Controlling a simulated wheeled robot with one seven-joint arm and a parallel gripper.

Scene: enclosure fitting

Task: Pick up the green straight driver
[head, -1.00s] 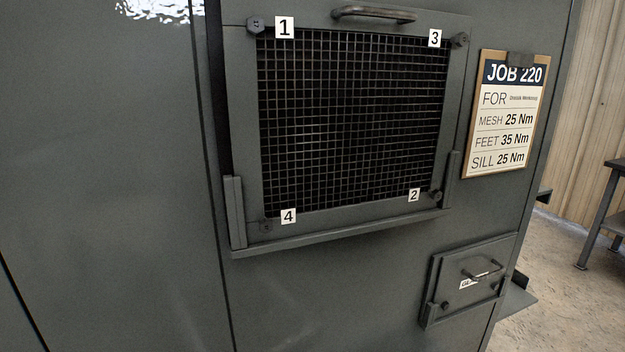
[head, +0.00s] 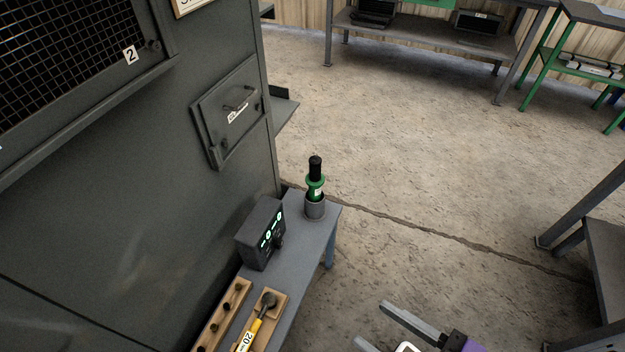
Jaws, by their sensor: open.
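The green straight driver (head: 316,182) stands upright in a grey round holder (head: 315,209) at the far end of a narrow grey bench (head: 298,261). It has a black top and a green body with a pale label; its lower end is hidden in the holder. My gripper (head: 372,325) shows at the bottom of the head view, right of the bench, with its fingers apart and nothing between them. It is well short of the driver and to its lower right.
A dark box with green lit displays (head: 262,234) stands beside the holder. A yellow-handled tool (head: 256,325) lies on a wooden rest nearer. The grey enclosure (head: 120,240) borders the bench on the left. Open floor (head: 430,180) lies to the right.

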